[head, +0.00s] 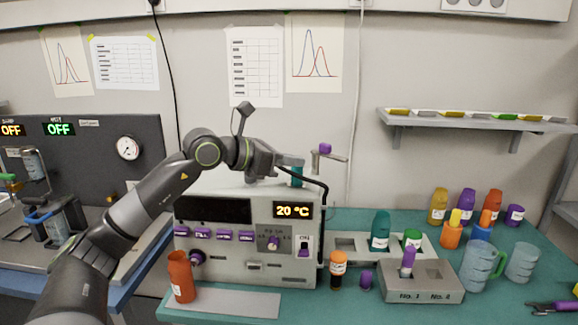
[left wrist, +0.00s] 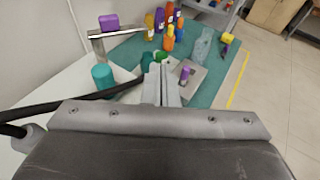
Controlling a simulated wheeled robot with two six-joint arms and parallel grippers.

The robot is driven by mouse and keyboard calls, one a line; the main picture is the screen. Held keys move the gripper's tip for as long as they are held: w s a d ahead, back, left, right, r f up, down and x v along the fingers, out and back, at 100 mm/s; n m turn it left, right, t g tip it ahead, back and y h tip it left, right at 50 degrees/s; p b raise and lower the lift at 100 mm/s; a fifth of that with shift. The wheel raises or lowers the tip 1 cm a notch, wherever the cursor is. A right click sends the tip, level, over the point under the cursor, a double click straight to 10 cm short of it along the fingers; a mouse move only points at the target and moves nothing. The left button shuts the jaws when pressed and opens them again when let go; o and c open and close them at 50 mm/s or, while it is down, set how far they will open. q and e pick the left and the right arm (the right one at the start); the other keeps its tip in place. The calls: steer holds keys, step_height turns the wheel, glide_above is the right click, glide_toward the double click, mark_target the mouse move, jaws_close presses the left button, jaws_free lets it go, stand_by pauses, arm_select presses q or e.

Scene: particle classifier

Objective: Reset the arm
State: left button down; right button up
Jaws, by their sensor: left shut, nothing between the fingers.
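My left arm reaches in from the left in the head view, and its gripper (head: 288,161) hangs above the top of the white machine (head: 240,262). The left wrist view shows its two fingers (left wrist: 160,84) together, with nothing between them. A teal cylinder (head: 297,174) on the machine top is close by the gripper in the head view; in the left wrist view it stands left of the fingers (left wrist: 103,77). My right gripper is in neither view.
A bracket with a purple block (head: 325,148) rises behind the machine. An orange bottle (head: 181,277) stands at the front left. A shelf (head: 470,122) hangs on the wall.

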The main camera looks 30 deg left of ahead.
arm_select(q)
steer(key=shift+s, duration=0.4)
steer(key=shift+r, duration=0.1)
